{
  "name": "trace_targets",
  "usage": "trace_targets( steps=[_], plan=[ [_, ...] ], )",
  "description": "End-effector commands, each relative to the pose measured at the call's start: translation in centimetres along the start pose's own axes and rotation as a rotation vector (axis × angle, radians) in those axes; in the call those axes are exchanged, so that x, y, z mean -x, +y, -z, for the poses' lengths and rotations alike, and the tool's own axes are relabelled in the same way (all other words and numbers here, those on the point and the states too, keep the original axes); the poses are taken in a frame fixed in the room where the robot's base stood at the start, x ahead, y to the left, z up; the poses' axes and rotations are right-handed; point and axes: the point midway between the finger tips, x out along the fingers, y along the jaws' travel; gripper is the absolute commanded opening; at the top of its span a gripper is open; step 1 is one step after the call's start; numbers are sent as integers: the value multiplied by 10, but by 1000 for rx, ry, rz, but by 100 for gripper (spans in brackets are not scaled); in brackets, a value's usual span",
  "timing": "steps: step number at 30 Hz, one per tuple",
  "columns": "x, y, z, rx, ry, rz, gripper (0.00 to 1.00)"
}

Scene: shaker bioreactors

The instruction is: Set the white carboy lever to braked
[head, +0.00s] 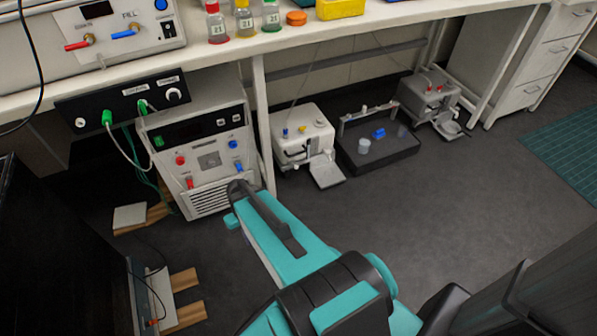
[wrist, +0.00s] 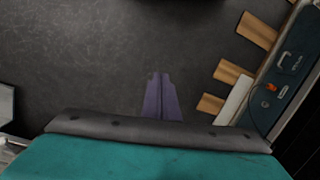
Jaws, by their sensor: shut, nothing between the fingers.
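The white carboy (head: 302,138) appears to be the white boxy unit on the floor under the bench, in the head view. It has small blue and yellow parts on top and a flat plate (head: 327,172) at its front right. Its lever is too small to tell apart, and so is its setting. My gripper (wrist: 160,78) shows in the wrist view as two purple fingers closed together, with bare dark floor behind them. Nothing is between them. In the head view my teal arm reaches toward the cabinet, left of the white unit, and my gripper's fingers cannot be made out.
A white-fronted cabinet (head: 207,165) with knobs stands left of the white unit. A dark tray (head: 377,155) and a grey unit (head: 428,98) stand to its right. Wooden blocks (head: 183,280) lie at left; others (wrist: 258,30) show in the wrist view. Open floor (head: 430,200) lies in front.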

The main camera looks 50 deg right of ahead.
Motion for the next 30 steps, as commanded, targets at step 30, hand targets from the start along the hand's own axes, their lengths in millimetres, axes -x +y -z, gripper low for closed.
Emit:
trace_targets(
  steps=[30],
  plan=[
    [62,302,160,-182,511,-67,0]
  ],
)
